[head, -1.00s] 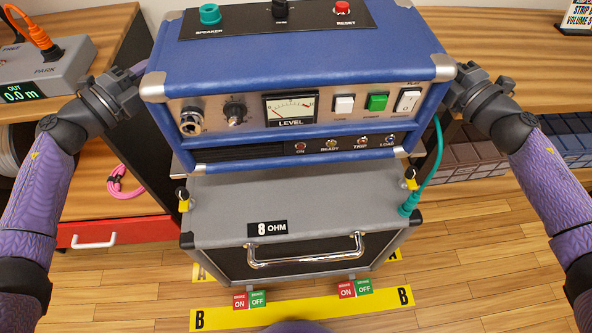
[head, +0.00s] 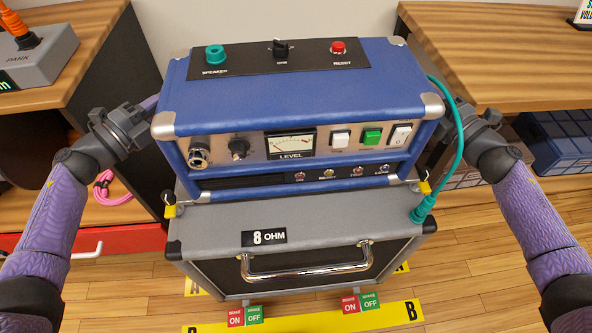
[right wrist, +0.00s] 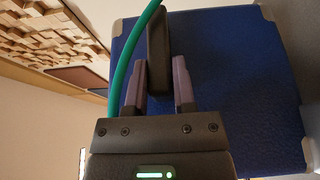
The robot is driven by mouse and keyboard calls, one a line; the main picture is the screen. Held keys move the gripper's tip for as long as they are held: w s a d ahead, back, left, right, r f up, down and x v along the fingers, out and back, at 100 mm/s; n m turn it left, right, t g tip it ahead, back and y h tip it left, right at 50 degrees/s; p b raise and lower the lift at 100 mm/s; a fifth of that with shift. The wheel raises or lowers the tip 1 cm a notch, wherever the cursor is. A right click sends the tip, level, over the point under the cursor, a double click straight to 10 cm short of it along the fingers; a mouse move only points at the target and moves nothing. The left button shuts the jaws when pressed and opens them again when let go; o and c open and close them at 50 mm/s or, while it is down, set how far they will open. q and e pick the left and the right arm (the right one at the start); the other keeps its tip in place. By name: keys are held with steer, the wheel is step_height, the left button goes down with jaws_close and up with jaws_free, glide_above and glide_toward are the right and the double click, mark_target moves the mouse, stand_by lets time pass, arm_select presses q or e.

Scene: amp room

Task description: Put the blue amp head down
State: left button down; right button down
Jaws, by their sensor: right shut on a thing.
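The blue amp head (head: 290,98) is above the rear of the grey speaker cabinet (head: 330,215), level and facing me. I cannot tell whether it touches the cabinet top. My right gripper (head: 455,122) is at its right side; in the right wrist view its fingers (right wrist: 160,78) are shut around a black side handle (right wrist: 158,48). My left gripper (head: 145,112) is at the left side, its fingertips hidden by the amp. A teal cable (head: 460,140) runs from the cabinet's right socket up behind the amp's right side.
Yellow-tabbed pieces (head: 169,211) stand at the cabinet top's left and right edges. Red and green brake tabs (head: 246,316) show below, by a yellow floor strip marked B (head: 395,314). Wooden benches (head: 490,60) flank both sides; a grey park box (head: 35,50) sits at left.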

arm_select(q)
steer(key=shift+a+r, duration=0.1)
steer(key=shift+r, duration=0.05)
arm_select(e)
steer(key=shift+d+r, duration=0.1)
steer(key=shift+r, duration=0.05)
